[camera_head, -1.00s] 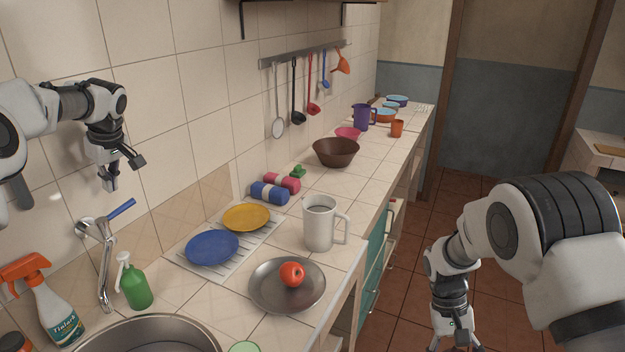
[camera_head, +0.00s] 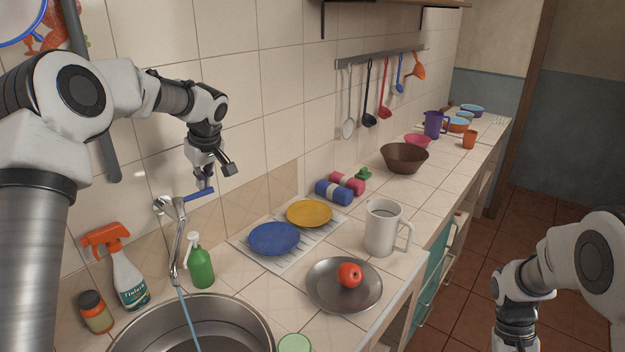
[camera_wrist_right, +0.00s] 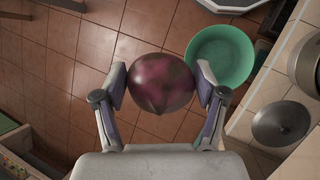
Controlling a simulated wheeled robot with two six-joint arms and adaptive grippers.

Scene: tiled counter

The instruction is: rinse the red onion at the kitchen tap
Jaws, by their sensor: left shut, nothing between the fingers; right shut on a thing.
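The red onion (camera_wrist_right: 161,83) is a purple-red ball in the right wrist view, held between the two fingers of my right gripper (camera_wrist_right: 162,88). In the head view the right gripper is below the frame and the onion is not seen. The kitchen tap (camera_head: 177,240) stands behind the metal sink (camera_head: 262,325), with its blue lever (camera_head: 198,194) lying nearly level. A thin blue stream of water (camera_head: 189,318) runs from the spout into the sink. My left gripper (camera_head: 206,183) is shut and empty, right at the lever; I cannot tell whether they touch.
A green soap bottle (camera_head: 201,268), a spray bottle (camera_head: 129,280) and an orange jar (camera_head: 96,313) stand around the tap. A metal plate (camera_head: 322,300) with a tomato (camera_head: 349,275) and a white jug (camera_head: 381,230) are right of the sink. A green dish (camera_wrist_right: 220,56) shows beyond the onion.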

